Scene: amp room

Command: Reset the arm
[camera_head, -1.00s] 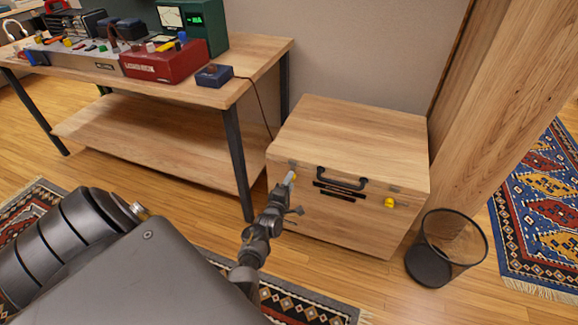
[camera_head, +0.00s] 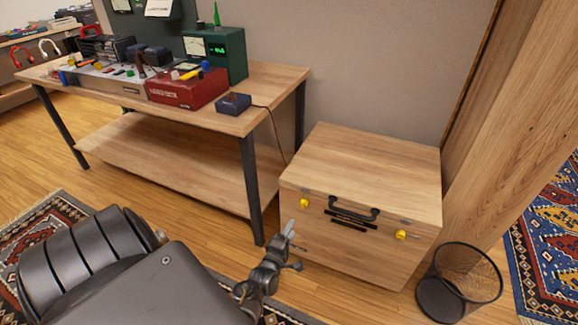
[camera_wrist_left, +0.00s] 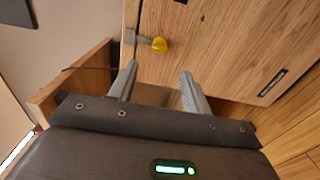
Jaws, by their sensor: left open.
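My left gripper (camera_head: 287,233) is low in front of the left part of a closed wooden chest, apart from the chest's yellow latch knobs. In the left wrist view its two grey fingers (camera_wrist_left: 159,88) are spread with nothing between them. The wooden chest (camera_head: 365,168) has a black handle (camera_head: 353,209), a left yellow knob (camera_head: 305,204) and a right yellow knob (camera_head: 401,235). One yellow knob (camera_wrist_left: 159,45) shows just beyond the fingers in the left wrist view. My right gripper is not in view.
A workbench (camera_head: 277,80) with a red box (camera_head: 187,90), a blue box (camera_head: 234,103) and a green instrument (camera_head: 225,55) stands at the left. A wire-mesh bin (camera_head: 459,285) stands right of the chest. Patterned rugs (camera_head: 547,225) lie on the wooden floor.

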